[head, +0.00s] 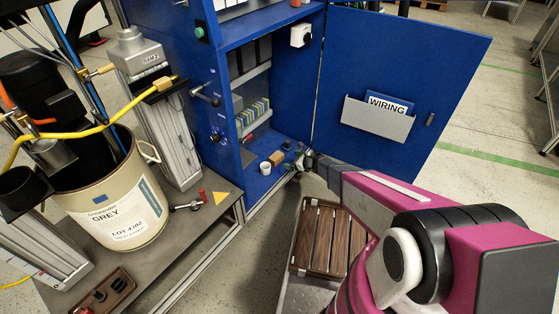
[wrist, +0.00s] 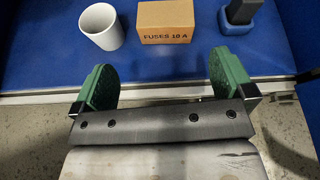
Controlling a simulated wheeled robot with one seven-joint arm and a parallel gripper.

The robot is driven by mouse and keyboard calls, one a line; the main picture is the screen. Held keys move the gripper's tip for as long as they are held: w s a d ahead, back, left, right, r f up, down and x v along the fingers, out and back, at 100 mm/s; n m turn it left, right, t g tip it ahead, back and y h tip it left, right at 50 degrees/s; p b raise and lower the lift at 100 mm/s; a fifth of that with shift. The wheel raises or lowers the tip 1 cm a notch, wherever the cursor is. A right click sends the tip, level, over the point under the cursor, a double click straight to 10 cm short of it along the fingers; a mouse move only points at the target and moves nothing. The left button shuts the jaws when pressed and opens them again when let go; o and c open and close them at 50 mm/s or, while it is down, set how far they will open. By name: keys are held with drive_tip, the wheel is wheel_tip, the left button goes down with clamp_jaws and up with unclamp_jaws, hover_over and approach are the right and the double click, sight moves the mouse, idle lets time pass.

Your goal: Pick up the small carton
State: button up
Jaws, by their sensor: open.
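The small carton (wrist: 166,21) is a brown box printed "FUSES 10 A". It stands on the blue cabinet floor, between a white cup and a dark blue object in the wrist view. In the head view the carton (head: 276,158) is a small brown block inside the cabinet near its front edge. My gripper (wrist: 169,82) is open and empty, with green pads on its two fingers. The carton lies ahead of the fingers and roughly centred between them, with a gap. In the head view my gripper (head: 301,160) is small, at the cabinet opening.
A white cup (wrist: 102,26) stands left of the carton, and a dark blue object (wrist: 240,15) stands to its right. The blue cabinet door (head: 400,85) is open at the right, with a "WIRING" pocket.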

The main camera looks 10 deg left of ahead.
sight(280, 159)
drive_tip(key=shift+w+a+f+m+t, duration=0.2)
drive_tip(key=shift+f+m, duration=0.2)
drive_tip(key=shift+f, duration=0.2)
drive_tip(key=shift+w+a+f+m+t, duration=0.15)
drive_tip(key=shift+f+m, duration=0.25)
drive_tip(key=shift+f, duration=0.2)
drive_tip(key=shift+a+f, duration=0.1)
drive_tip(key=shift+a, duration=0.15)
drive_tip(key=x, duration=1)
drive_tip(key=c, duration=0.7)
